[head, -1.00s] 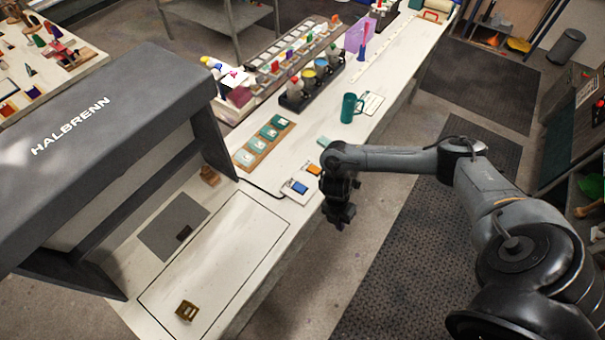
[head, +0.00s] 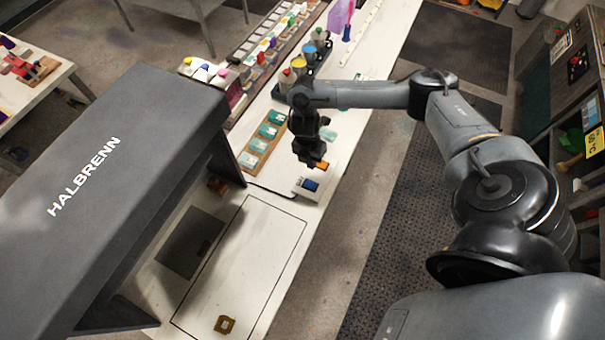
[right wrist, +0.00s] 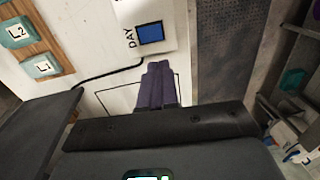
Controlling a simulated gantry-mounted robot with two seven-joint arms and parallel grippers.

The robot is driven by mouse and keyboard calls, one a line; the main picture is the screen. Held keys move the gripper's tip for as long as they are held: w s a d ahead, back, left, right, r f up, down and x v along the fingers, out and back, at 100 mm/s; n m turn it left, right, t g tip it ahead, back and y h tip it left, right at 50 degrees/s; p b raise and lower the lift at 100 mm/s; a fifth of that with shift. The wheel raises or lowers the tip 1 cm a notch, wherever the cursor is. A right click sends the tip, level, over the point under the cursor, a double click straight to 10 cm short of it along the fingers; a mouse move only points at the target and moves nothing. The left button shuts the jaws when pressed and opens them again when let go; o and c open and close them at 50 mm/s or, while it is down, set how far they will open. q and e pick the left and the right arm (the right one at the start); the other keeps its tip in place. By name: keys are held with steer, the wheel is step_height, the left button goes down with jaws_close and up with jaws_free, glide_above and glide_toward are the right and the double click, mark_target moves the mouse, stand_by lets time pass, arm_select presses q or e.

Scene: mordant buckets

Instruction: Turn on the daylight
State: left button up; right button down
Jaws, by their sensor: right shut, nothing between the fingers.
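A white switch box (head: 301,189) lies on the long white table beside the grey light booth (head: 120,190). It has a blue button (head: 311,185) and an orange button (head: 322,166). In the right wrist view the blue button (right wrist: 151,33) has the word DAY printed beside it. My right gripper (head: 312,160) is shut and empty, above the box near the orange button, partly covering that end. In the right wrist view its closed dark fingers (right wrist: 157,75) appear just below the blue button, apart from it. My left gripper is not in view.
A wooden strip with teal labelled tiles (head: 262,140) lies beyond the box, and a black cable runs from the box toward the booth. A small brass-coloured frame (head: 224,324) lies on the outlined white area. Buckets stand behind my arm.

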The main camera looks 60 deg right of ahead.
steer(key=shift+w, duration=0.15)
steer(key=shift+f, duration=0.1)
steer(key=b, duration=0.5)
glide_above(315, 186)
steer(key=f, duration=1)
steer(key=shift+w+a+f, duration=0.2)
steer(key=shift+w+f, duration=0.15)
steer(key=shift+w, duration=0.05)
steer(key=shift+s+d+f+p, duration=0.15)
steer(key=shift+f+p, duration=0.2)
steer(key=shift+f, duration=1.2)
